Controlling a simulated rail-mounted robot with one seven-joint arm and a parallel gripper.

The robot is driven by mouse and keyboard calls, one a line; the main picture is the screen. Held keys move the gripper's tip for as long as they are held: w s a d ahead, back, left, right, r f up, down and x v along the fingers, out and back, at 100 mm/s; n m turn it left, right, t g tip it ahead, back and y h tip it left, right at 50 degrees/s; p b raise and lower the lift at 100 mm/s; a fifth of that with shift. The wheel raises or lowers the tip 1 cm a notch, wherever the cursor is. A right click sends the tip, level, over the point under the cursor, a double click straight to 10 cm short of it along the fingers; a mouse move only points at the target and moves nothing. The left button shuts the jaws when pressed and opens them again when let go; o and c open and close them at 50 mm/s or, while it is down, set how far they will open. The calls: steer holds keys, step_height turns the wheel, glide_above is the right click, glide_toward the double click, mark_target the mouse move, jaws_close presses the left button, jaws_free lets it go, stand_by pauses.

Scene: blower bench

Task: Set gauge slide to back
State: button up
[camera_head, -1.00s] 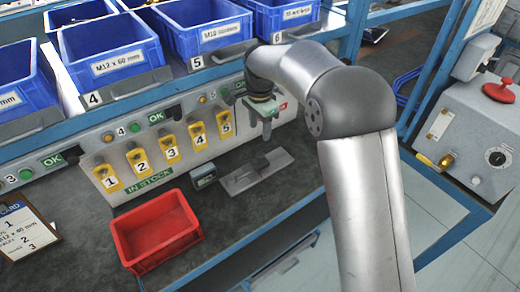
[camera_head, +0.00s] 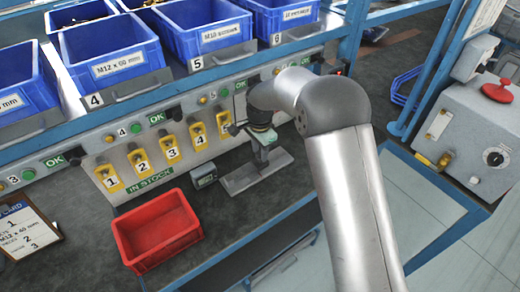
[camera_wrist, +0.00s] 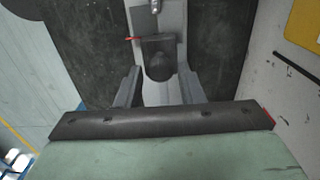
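The gauge (camera_head: 256,172) is a grey fixture on the dark bench, right of the red bin. In the wrist view its pale rail (camera_wrist: 172,20) runs up the picture, with a dark rounded slide knob (camera_wrist: 160,66) and a thin red pointer (camera_wrist: 132,38) beside it. My gripper (camera_head: 265,145) is low over the gauge. In the wrist view my gripper (camera_wrist: 160,85) has its two grey fingers apart, one on each side below the knob. I cannot tell whether they touch it. The gripper body hides the near part of the gauge.
A red bin (camera_head: 160,262) stands on the bench to the left, with a small display box (camera_head: 203,174) between it and the gauge. Yellow numbered tags (camera_head: 172,147) line the panel behind. Blue bins (camera_head: 205,28) sit above. A control box (camera_head: 465,140) with a red button is at right.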

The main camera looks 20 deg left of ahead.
jaws_close()
steer(key=shift+w+d+f, duration=0.1)
steer(key=shift+w+d, duration=0.2)
steer(key=shift+w, duration=0.15)
steer(key=shift+w+d, duration=0.2)
steer(key=shift+o, duration=2.4)
jaws_free()
steer(key=shift+r, duration=0.2)
step_height(320, 180, up, 7)
steer(key=b, duration=0.1)
steer(key=shift+r, duration=0.2)
steer(key=shift+d, duration=0.1)
